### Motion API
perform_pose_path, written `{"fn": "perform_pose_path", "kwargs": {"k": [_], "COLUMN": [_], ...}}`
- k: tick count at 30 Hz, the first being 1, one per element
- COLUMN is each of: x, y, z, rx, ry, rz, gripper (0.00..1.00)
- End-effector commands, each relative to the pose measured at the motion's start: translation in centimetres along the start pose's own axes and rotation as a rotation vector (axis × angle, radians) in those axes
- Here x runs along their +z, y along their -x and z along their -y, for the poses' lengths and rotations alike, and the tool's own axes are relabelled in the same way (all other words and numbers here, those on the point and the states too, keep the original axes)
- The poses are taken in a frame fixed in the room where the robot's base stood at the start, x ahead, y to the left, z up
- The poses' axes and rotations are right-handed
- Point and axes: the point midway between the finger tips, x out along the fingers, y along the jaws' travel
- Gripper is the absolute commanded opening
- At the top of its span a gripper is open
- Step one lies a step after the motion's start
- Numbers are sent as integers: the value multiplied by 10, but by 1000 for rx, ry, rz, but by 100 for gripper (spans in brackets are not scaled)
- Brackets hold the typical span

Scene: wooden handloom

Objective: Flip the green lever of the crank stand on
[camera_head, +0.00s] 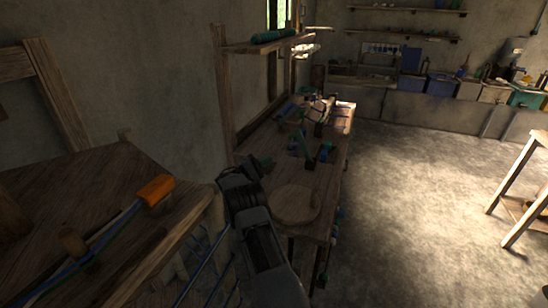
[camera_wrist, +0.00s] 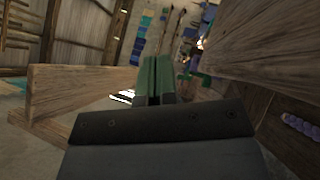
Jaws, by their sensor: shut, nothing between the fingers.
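A bench (camera_head: 297,204) in the head view carries small dark stands with green parts. One upright green piece (camera_head: 301,141) looks like the lever of the crank stand, but it is too small and dim to be sure or to tell its position. My gripper (camera_head: 262,161) is above the near left end of the bench, short of that green piece in the picture. In the wrist view my gripper (camera_wrist: 157,62) shows its two greenish fingers together and empty. No lever is clearly recognisable in the wrist view.
A wooden loom frame with an orange block (camera_head: 156,188) is at the near left. A shelf (camera_head: 268,41) hangs above the bench, along the wall. Open floor (camera_head: 425,200) lies right of the bench. In the wrist view, wooden boards (camera_wrist: 75,90) stand on both sides of the fingers.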

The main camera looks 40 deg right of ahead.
Motion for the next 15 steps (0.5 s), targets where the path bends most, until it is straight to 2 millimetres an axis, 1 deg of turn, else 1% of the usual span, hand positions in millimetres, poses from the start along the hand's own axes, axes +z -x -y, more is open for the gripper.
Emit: {"fn": "perform_pose_path", "kwargs": {"k": [1,9,13,15], "x": [2,2,2,8], "y": [-11,-64,-86,-93], "z": [-1,-1,0,-2], "rx": [-1,-1,-2,0], "ry": [1,1,0,3], "rz": [5,4,5,4], "gripper": [0,0,0,0]}}
